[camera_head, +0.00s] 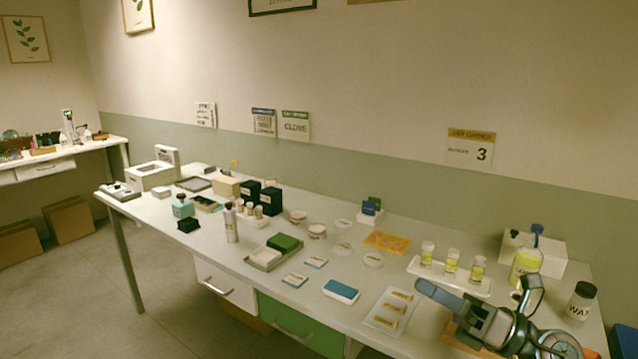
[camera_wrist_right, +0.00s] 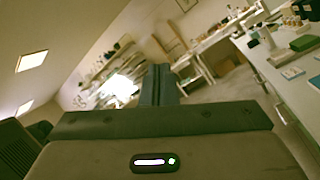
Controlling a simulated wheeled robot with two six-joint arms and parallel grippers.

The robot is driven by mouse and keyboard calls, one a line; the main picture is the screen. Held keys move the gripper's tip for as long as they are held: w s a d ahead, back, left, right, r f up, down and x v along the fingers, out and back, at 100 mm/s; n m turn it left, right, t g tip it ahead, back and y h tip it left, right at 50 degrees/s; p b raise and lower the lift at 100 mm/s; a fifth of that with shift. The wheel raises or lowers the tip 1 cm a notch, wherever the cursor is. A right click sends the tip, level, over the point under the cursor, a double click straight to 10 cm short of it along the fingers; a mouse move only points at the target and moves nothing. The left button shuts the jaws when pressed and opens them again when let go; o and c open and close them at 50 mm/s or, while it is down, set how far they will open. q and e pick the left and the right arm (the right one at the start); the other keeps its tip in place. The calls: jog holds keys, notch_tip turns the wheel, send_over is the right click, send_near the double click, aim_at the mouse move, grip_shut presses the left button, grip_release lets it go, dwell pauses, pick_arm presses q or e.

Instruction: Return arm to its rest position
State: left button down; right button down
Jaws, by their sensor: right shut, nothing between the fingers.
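My right arm (camera_head: 500,328) comes in at the lower right in the head view, folded over the table's right end. My right gripper (camera_head: 422,288) points left, above the table near a row of small bottles. In the right wrist view the dark fingers (camera_wrist_right: 158,86) are pressed together with nothing between them. My left gripper is in neither view.
A white tray with yellow-labelled bottles (camera_head: 451,262) stands just behind the gripper. Open floor (camera_head: 75,300) shows at left.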

jog(key=d+f+m+t+h, duration=0.2)
jog(key=d+m+t+h, duration=0.6)
jog(key=m+t+h, duration=0.95)
jog(key=s+d+f+m+g+h, duration=0.25)
jog(key=d+f+m+g, duration=0.2)
jog(key=f+m, duration=0.4)
jog(key=s+d+f+m+g+h, duration=0.2)
jog(key=d+f+m+g+h, duration=0.15)
jog(key=f+m+g, duration=0.5)
jog(key=s+a+f+m+g+y, duration=0.25)
jog(key=s+f+g, duration=0.25)
jog(key=s+f, duration=0.45)
jog(key=s+a+f+m+g+y, duration=0.1)
jog(key=s+a+f+m+g, duration=0.35)
jog(key=s+f, duration=0.5)
jog(key=s+d+f+g, duration=0.1)
jog(key=d+f, duration=0.1)
jog(key=f, duration=1.3)
jog(key=s+d+f+g, duration=0.1)
jog(key=s+f, duration=0.1)
jog(key=f, duration=1.3)
jog(key=s+d+f+g, duration=0.1)
jog(key=s+f, duration=1.6)
jog(key=shift+d+f, duration=0.25)
jog(key=shift+f, duration=0.15)
